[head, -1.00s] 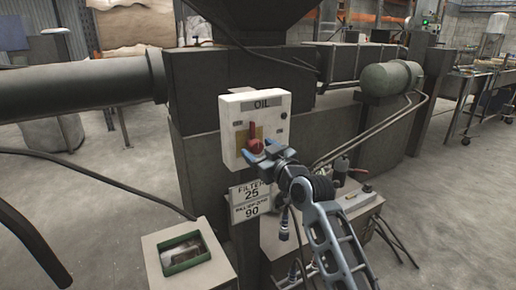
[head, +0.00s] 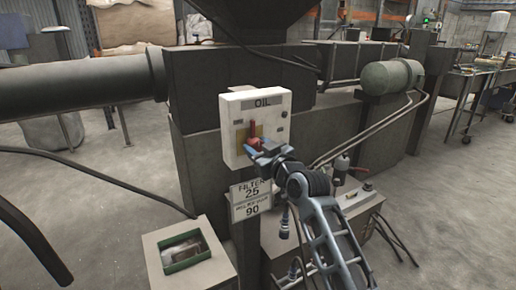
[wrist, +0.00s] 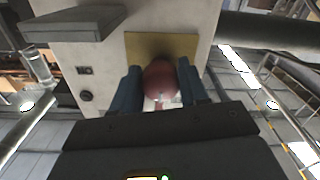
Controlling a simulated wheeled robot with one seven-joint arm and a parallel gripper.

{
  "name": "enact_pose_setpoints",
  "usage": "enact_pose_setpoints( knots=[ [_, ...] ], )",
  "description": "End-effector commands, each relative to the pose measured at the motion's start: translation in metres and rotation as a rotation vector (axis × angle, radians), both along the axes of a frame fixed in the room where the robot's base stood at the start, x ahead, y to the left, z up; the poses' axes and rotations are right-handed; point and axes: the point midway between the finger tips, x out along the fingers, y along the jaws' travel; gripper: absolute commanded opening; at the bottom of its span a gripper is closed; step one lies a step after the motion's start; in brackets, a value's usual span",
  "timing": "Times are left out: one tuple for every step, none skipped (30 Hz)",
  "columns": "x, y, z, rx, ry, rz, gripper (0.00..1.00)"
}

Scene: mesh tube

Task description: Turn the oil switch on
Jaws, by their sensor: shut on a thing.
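The oil switch is a red rotary knob (head: 252,131) on a yellow plate, on the front of a white box (head: 236,106) labelled OIL. In the head view its narrow top part points upward. My gripper (head: 258,148), with blue fingers, reaches the knob from the lower right and hides part of it. In the wrist view the red knob (wrist: 160,80) lies between the two blue fingers (wrist: 158,88), one on each side. The gripper is shut on the knob.
A sign with FILTER 25 and 90 (head: 250,199) hangs just below the box. A thick dark pipe (head: 80,86) runs at the left. A grey box with a green-framed window (head: 186,253) stands low at left. Open floor (head: 460,210) lies to the right.

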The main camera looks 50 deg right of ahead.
Motion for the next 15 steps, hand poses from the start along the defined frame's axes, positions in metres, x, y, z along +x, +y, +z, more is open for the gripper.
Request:
enact_pose_setpoints(
  knots=[
    [-0.0001, 0.0001, -0.0001, 0.0, 0.0, 0.0, 0.13],
    [-0.0001, 0.0001, -0.0001, 0.001, 0.0, 0.0, 0.13],
    [-0.0001, 0.0001, 0.0, 0.003, -0.001, 0.0, 0.13],
    [-0.0001, 0.0001, 0.0, 0.005, -0.001, 0.0, 0.13],
    [0.0, 0.0002, 0.0001, 0.009, -0.002, 0.0, 0.13],
    [0.0, 0.0004, 0.0001, 0.015, -0.004, 0.0, 0.13],
    [0.0, 0.0005, 0.0002, 0.021, -0.006, 0.001, 0.13],
    [0.0001, 0.0007, 0.0003, 0.028, -0.008, 0.001, 0.13],
    [0.0003, 0.001, 0.0004, 0.041, -0.011, 0.002, 0.13],
    [0.0004, 0.0013, 0.0004, 0.053, -0.014, 0.002, 0.13],
    [0.0004, 0.0014, 0.0005, 0.066, -0.017, 0.002, 0.13],
    [0.0004, 0.0014, 0.0005, 0.087, -0.024, 0.002, 0.13],
    [0.0002, 0.0012, 0.0005, 0.103, -0.028, 0.002, 0.13],
    [0.0002, 0.0012, 0.0007, 0.122, -0.033, 0.001, 0.13],
    [0.0004, 0.0017, 0.0008, 0.149, -0.04, 0.002, 0.13]
  ],
)
